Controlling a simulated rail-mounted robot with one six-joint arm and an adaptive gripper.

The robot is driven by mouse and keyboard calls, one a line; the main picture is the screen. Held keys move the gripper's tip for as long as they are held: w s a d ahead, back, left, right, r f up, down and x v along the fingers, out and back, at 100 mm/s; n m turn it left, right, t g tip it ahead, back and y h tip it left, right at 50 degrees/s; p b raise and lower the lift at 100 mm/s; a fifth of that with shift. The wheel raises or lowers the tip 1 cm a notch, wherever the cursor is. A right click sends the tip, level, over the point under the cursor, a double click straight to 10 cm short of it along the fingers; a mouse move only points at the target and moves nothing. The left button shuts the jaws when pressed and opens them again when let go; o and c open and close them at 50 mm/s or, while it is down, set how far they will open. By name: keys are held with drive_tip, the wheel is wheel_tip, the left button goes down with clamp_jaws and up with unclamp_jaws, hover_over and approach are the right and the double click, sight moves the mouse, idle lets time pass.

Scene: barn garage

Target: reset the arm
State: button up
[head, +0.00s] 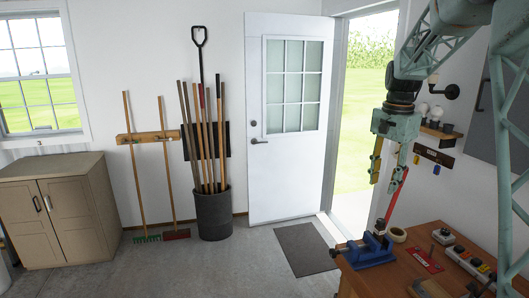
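My arm comes in from the upper right, and my gripper (385,182) hangs pointing down in front of the open doorway. Its two fingers are spread apart, with nothing visible between them. It is above the back left part of the wooden workbench (349,279). A thin red strip (392,203) shows just below the right finger and slants down toward the bench. I cannot tell whether it touches the finger.
A blue vise (369,249), a tape roll (398,234), a red item (424,259) and a switch box (468,262) are on the bench. The white door (288,180) stands open. A bin (214,215) holds long handles. A cabinet (71,211) stands left.

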drive_tip(key=s+a+r+n+b, duration=0.15)
drive_tip(key=s+a, duration=0.25)
drive_tip(key=s, duration=0.4)
drive_tip(key=s+a+r+n+t+b, duration=0.1)
drive_tip(key=s+a+r+n, duration=0.2)
drive_tip(key=s, duration=0.5)
drive_tip(key=s+a+r+n+b, duration=0.1)
drive_tip(key=s+a+r+b, duration=0.15)
drive_tip(key=s+a, duration=0.4)
drive_tip(key=s+a+f+n+b, duration=0.1)
drive_tip(key=s+f+n, duration=0.1)
drive_tip(key=s, duration=0.8)
drive_tip(key=s+a+f+n+t+b, duration=0.1)
drive_tip(key=s+f, duration=0.3)
drive_tip(key=s, duration=0.5)
drive_tip(key=s+a+f+n+t+b, duration=0.1)
drive_tip(key=s+a+f+n, duration=0.1)
drive_tip(key=s, duration=0.8)
drive_tip(key=shift+s+a+f+n+b, duration=0.35)
drive_tip(key=shift+f+n, duration=0.2)
drive_tip(key=shift+n, duration=0.1)
